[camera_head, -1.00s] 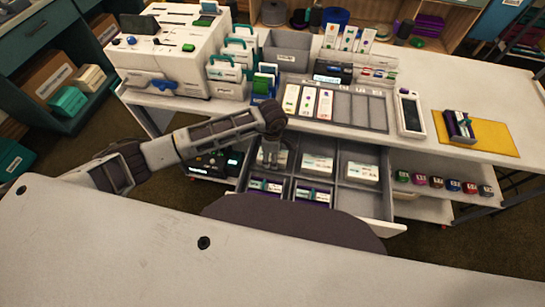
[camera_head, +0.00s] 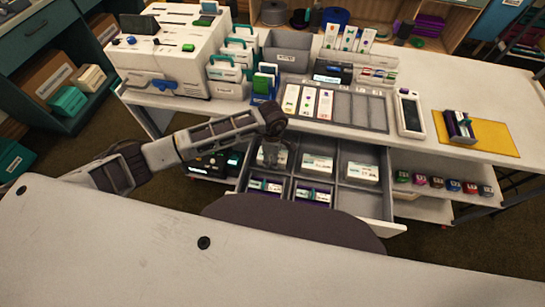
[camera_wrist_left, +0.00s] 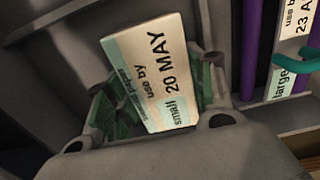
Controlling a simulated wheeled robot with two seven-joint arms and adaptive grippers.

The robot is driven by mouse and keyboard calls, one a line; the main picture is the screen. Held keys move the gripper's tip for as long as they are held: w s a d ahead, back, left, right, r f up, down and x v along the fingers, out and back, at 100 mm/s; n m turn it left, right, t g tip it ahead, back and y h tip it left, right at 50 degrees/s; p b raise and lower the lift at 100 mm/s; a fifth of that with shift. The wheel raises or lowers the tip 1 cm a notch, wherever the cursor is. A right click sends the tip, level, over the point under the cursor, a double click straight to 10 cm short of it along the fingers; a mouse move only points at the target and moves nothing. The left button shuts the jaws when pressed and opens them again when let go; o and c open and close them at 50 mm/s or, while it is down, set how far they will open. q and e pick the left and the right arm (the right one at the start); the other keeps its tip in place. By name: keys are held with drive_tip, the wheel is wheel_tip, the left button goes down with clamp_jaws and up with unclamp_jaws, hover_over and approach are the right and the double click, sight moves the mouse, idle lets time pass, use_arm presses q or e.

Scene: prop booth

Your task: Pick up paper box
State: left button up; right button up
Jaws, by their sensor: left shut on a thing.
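My left gripper (camera_head: 274,155) reaches down into the back left compartment of the open drawer (camera_head: 348,202). In the left wrist view its fingers (camera_wrist_left: 160,100) are shut on a white and pale green paper box (camera_wrist_left: 153,75). The box's label reads "small", "use by" and "20 MAY", and the box looks tilted between the fingers. In the head view the gripper mostly hides this box, and I cannot tell whether it is clear of the drawer floor. Similar white boxes lie in the back middle (camera_head: 317,164) and back right (camera_head: 360,172) compartments. My right gripper is not in view.
Purple-trimmed boxes (camera_head: 313,194) sit in the front compartments; the front right one is empty. Drawer dividers and walls stand close around the gripper. Above the drawer, the worktop holds a card tray (camera_head: 355,107), a handheld device (camera_head: 410,113) and a yellow mat (camera_head: 505,142).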

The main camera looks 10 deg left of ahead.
use_arm(q)
drive_tip(key=shift+r, duration=0.15)
wheel_tip(320, 180, up, 10)
drive_tip(key=shift+f, duration=0.1)
idle(0.6)
drive_tip(key=shift+s, duration=0.1)
idle(0.4)
